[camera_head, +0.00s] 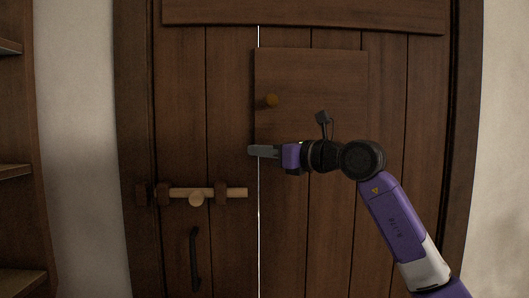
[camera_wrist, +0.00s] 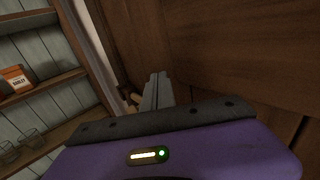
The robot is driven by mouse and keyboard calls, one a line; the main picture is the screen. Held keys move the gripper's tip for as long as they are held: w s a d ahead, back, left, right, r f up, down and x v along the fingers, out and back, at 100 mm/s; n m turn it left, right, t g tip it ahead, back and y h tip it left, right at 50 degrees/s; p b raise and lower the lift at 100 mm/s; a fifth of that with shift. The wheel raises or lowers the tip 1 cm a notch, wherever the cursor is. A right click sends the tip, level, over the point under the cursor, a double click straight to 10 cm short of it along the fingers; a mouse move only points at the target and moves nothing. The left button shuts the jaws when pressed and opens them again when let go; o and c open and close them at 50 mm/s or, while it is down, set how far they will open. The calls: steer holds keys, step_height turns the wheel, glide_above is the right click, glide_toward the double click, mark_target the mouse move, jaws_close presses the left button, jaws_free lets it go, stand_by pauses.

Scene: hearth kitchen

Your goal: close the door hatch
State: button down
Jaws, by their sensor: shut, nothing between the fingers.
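In the wrist view my shut fingers (camera_wrist: 158,92) are close beside a brown wooden surface (camera_wrist: 235,60). My arm hides the panel's lower right part.
A wooden slide bolt (camera_head: 205,193) and a dark vertical handle (camera_head: 194,260) are on the door below left of my gripper. Shelves (camera_head: 15,171) stand at the far left; the wrist view shows an orange-labelled box (camera_wrist: 15,79) and glass jars (camera_wrist: 30,138) on them.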

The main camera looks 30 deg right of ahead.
steer(key=shift+w+d, duration=0.4)
steer(key=shift+w, duration=0.45)
